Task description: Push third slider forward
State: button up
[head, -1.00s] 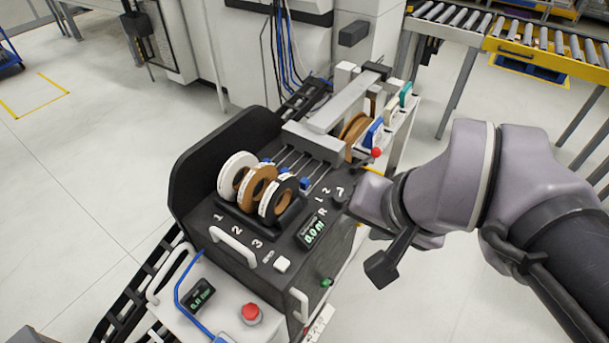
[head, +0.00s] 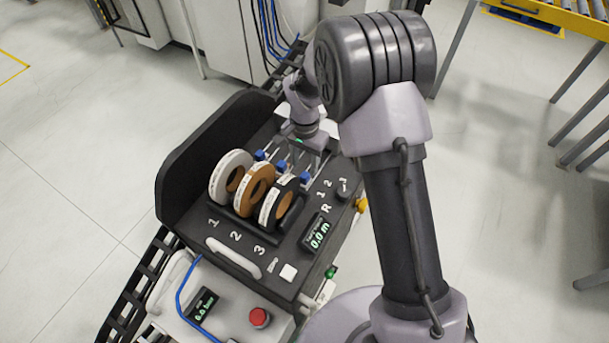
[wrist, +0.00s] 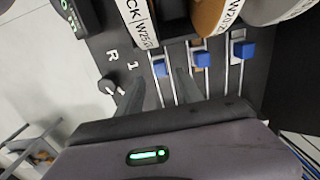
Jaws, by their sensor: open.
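Three blue slider knobs sit on parallel rails behind the tape rolls. The third slider (head: 304,177), on the black roll's side, also shows in the wrist view (wrist: 160,67). The second slider (head: 282,165) and the first slider (head: 260,155) are to its left in the head view; in the wrist view they are the middle knob (wrist: 202,59) and the right knob (wrist: 244,49). My gripper (wrist: 159,80) is open and empty over the rails, its fingertips on either side of the third slider's rail. I cannot tell whether they touch the knob. In the head view my arm hides most of the fingers.
White (head: 231,176), brown (head: 257,188) and black (head: 282,203) rolls stand in front of the sliders. A rotary knob (head: 343,195) and a display (head: 318,235) are to the right. A red button (head: 259,317) is at the front. My arm covers the machine's back.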

aim_at(305, 174)
notch_tip(305, 174, down, 7)
jog(key=shift+r+b, duration=0.2)
jog(key=shift+b, duration=0.45)
grip_shut()
dwell(1.0)
